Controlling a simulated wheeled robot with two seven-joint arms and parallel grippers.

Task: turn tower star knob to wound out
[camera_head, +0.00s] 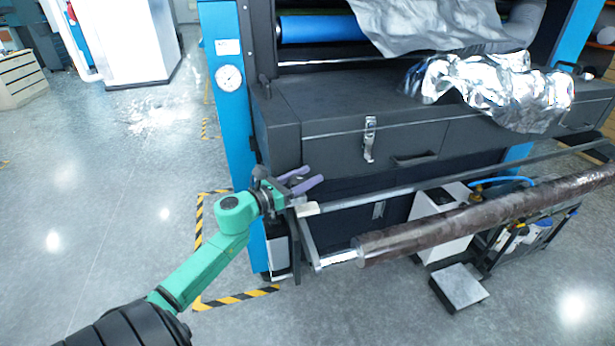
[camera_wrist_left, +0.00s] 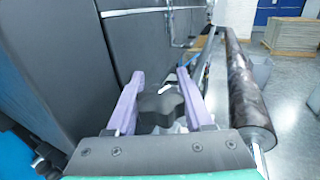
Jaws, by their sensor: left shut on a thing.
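The black star knob (camera_wrist_left: 160,108) sits between the two purple fingers of my left gripper (camera_wrist_left: 160,76) in the left wrist view. The fingers lie on either side of it and are shut on it. In the head view my left gripper (camera_head: 306,182) is at the front left corner of the machine, beside the blue tower (camera_head: 231,110). The knob is mostly hidden by the gripper there, and its turn angle cannot be told. My right gripper is not in view.
A dark roll (camera_head: 480,216) on a bar reaches right from near the gripper; it also shows in the left wrist view (camera_wrist_left: 246,95). The dark grey cabinet (camera_head: 340,120) stands close behind. A small grey platform (camera_head: 459,287) is on the floor. Open floor lies left.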

